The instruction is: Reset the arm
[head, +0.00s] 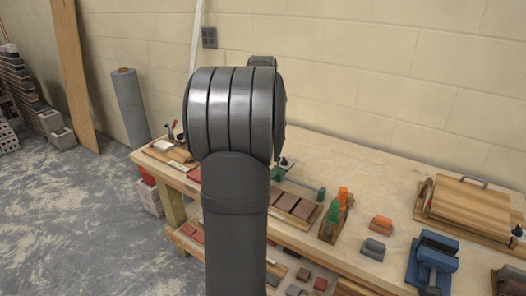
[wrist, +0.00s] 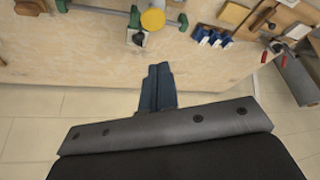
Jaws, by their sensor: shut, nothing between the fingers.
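My gripper (wrist: 160,67) shows in the wrist view as two dark blue-grey fingers side by side, closed together with nothing between them. The fingertips appear over the edge of the wooden bench top (wrist: 75,62), apart from the objects on it. In the head view my own dark arm fills the middle and hides the gripper and part of the bench.
The wooden bench (head: 380,183) runs along the block wall (head: 400,60). It bears a blue vise (head: 433,262), a wooden board with a handle (head: 468,207), orange (head: 381,223) and grey (head: 373,249) blocks, and green-handled tools. Open floor (head: 90,220) lies to the left.

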